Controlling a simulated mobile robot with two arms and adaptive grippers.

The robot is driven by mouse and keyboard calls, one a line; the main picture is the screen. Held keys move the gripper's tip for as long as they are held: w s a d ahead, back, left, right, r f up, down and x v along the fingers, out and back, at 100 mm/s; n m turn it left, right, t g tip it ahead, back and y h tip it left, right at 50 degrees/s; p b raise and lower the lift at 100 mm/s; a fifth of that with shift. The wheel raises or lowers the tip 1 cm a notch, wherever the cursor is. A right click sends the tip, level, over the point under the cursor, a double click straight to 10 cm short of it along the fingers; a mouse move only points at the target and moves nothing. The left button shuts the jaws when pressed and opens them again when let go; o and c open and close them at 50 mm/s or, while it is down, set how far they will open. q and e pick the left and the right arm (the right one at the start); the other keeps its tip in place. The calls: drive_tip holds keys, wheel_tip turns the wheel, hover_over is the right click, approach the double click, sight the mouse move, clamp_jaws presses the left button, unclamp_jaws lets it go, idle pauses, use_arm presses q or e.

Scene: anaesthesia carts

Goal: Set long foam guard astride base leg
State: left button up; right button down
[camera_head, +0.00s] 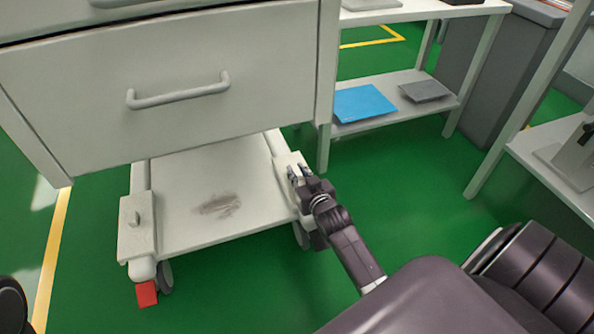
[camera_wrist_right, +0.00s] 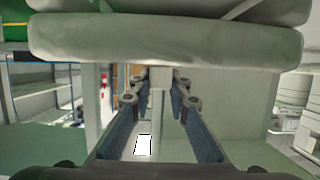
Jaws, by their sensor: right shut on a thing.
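My right gripper (camera_head: 298,174) is at the right base leg (camera_head: 278,144) of the white cart. It is shut on the upright tab of a pale foam guard (camera_head: 288,160), which lies along that leg. In the right wrist view the fingers (camera_wrist_right: 158,100) pinch the narrow tab (camera_wrist_right: 158,78), and the thick guard body (camera_wrist_right: 165,42) spans the top of the picture. The gripper hides part of the guard, so I cannot tell whether it sits fully down on the leg.
The cart's drawer front (camera_head: 185,120) overhangs the base tray (camera_head: 180,180), which has a dark smudge. A red pedal (camera_head: 146,293) is at the left leg's front end. A shelf (camera_head: 440,103) with a blue folder (camera_head: 363,103) stands at right. Green floor is free between.

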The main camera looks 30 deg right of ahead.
drive_tip(key=c, duration=1.9)
unclamp_jaws()
drive_tip(key=shift+o, duration=0.8)
drive_tip(key=shift+s, duration=0.25)
drive_tip(key=v, duration=1.1)
drive_tip(key=shift+s+a+r, duration=0.1)
drive_tip(key=shift+s+a, duration=0.1)
drive_tip(key=shift+s, duration=0.05)
